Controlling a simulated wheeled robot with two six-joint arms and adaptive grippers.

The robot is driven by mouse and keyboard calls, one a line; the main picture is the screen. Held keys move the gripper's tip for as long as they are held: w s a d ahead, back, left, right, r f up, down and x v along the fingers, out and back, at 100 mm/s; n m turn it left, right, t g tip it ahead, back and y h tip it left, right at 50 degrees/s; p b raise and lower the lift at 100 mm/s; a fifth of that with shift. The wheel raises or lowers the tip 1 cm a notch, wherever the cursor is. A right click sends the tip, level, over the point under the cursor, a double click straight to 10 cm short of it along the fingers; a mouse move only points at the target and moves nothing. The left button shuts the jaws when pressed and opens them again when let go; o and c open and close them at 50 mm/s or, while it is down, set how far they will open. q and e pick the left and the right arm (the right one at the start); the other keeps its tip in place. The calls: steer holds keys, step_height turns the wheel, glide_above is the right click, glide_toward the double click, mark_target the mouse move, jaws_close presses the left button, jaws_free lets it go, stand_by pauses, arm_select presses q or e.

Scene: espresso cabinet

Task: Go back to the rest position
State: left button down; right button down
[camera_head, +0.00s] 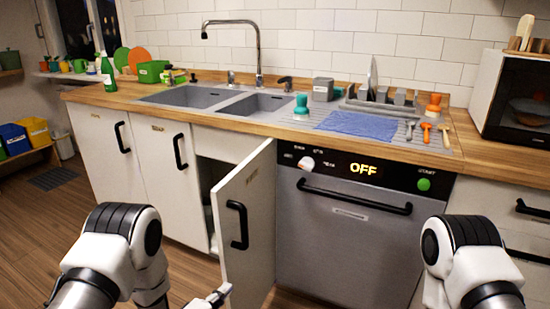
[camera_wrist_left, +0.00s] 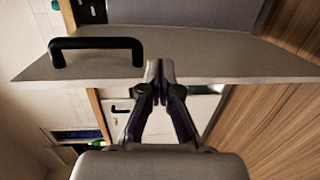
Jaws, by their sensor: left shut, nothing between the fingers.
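My left gripper (camera_head: 224,292) is low at the bottom edge of the head view, by the open white cabinet door (camera_head: 260,215). In the left wrist view its fingers (camera_wrist_left: 159,68) are together, with nothing between them. The fingertips overlap the door panel (camera_wrist_left: 215,65) there; I cannot tell whether they touch it. The door's black handle (camera_head: 238,225) also shows in the left wrist view (camera_wrist_left: 97,46). My right arm shows at the lower right of the head view, but its gripper is out of view.
The dishwasher (camera_head: 345,240) is closed, shows OFF and stands right of the open door. The counter (camera_head: 105,97) carries a sink (camera_head: 190,96), a blue cloth (camera_head: 358,125) and a green bottle (camera_head: 108,75). Wooden floor (camera_head: 40,230) is clear at the left.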

arm_select(q)
steer(key=s+a+f+m+g+y, duration=0.1)
steer(key=s+a+f+g+y, duration=0.35)
steer(key=s+f, duration=0.55)
steer(key=s+a+f+m+g+y, duration=0.15)
steer(key=s+m+g, duration=0.25)
steer(key=s, duration=0.4)
steer(key=s+a+f+m+g, duration=0.1)
steer(key=s+a+m+g, duration=0.2)
steer(key=s, duration=0.6)
steer(key=s+a+f+m+g+y, duration=0.1)
steer(key=s+m+g, duration=0.35)
steer(key=s, duration=0.35)
step_height(320, 180, up, 16)
steer(key=t+p, duration=0.1)
steer(key=p, duration=1.5)
steer(key=shift+w, duration=0.3)
